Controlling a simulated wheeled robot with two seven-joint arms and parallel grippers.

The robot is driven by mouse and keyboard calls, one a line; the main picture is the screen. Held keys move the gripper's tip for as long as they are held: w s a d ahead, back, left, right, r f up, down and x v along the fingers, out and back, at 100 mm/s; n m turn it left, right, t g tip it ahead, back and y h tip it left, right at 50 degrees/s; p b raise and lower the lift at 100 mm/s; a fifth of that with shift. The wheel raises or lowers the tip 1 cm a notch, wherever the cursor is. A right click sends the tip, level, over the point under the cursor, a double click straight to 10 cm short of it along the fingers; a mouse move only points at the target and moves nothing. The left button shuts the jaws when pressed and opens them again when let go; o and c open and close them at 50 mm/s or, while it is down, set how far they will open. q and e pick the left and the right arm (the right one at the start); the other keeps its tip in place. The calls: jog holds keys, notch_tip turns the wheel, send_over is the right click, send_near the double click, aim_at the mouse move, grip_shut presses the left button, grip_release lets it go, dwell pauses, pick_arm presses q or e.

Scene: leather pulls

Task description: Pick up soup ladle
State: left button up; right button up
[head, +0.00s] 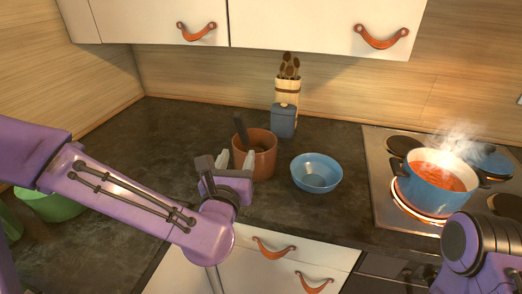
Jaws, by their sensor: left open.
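A dark handle (240,127), which looks like the soup ladle's, sticks up at a tilt from a brown pot (265,155) on the counter. The part inside the pot is hidden. My left gripper (236,158) is open in front of the pot's left side, its two pale fingertips pointing toward the pot and the lower end of the handle. I cannot tell whether it touches the pot. Part of my right arm shows at the lower right, but its gripper is not in view.
A blue bowl (317,173) stands right of the pot. Behind are a blue canister (284,121) and a holder with wooden utensils (288,92). A steaming blue pot of red soup (436,183) sits on the stove. A green bowl (50,205) is at left. Cabinets (330,22) hang above.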

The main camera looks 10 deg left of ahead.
aim_at(243, 139)
pick_arm(q)
jog(key=w+p, duration=0.1)
jog(key=w, duration=0.2)
jog(key=w+p, duration=0.2)
jog(key=w, duration=0.1)
jog(key=w+a+p, duration=0.1)
jog(key=w, duration=0.2)
jog(key=shift+w+r, duration=0.15)
jog(key=shift+w, duration=0.2)
jog(key=shift+w+a, duration=0.1)
jog(key=shift+w, duration=0.1)
grip_shut()
